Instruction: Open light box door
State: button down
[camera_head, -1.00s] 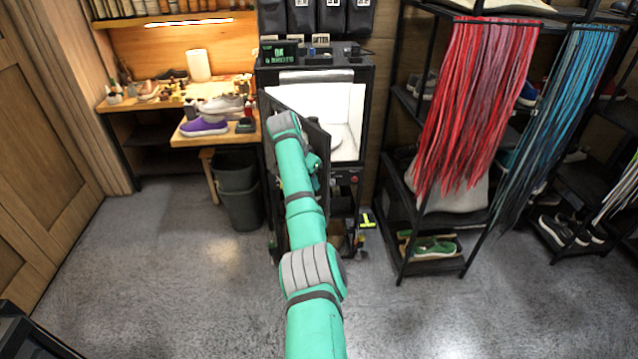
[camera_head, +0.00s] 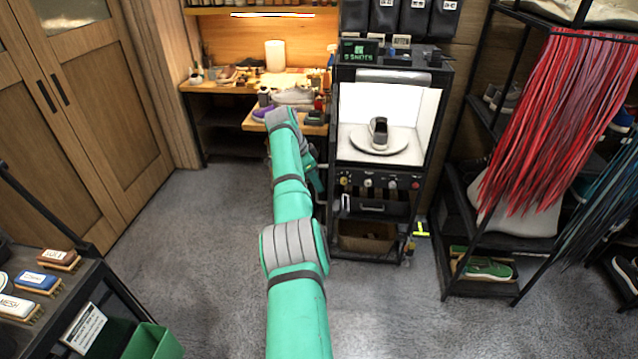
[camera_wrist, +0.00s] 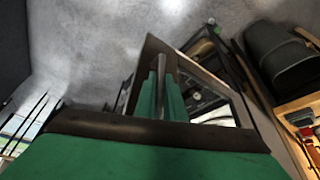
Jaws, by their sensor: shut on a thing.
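The light box (camera_head: 440,110) stands in a black cabinet. Its white inside is in full view, with a dark shoe (camera_head: 379,132) on a round white turntable (camera_head: 361,142). The door is swung out to the left and is mostly hidden behind my arm in the head view. In the wrist view, the door's pale frame (camera_wrist: 196,68) lies just beyond the fingers. My gripper (camera_wrist: 161,82) shows two green fingers shut around a thin grey bar, the door handle (camera_wrist: 160,92).
A workbench (camera_head: 226,87) with shoes and bottles stands left of the box. A shoe rack (camera_head: 452,190) with red laces stands to the right. A cart with brushes (camera_head: 37,282) and a green bin (camera_head: 152,342) is at lower left. The floor between is clear.

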jog(key=shift+w+a+r, duration=0.1)
dwell(0.3)
jog(key=c, duration=1.8)
grip_release()
jog(key=shift+c, duration=0.2)
jog(key=v, duration=1)
jog(key=shift+a+r, duration=0.2)
jog(key=shift+r, duration=0.15)
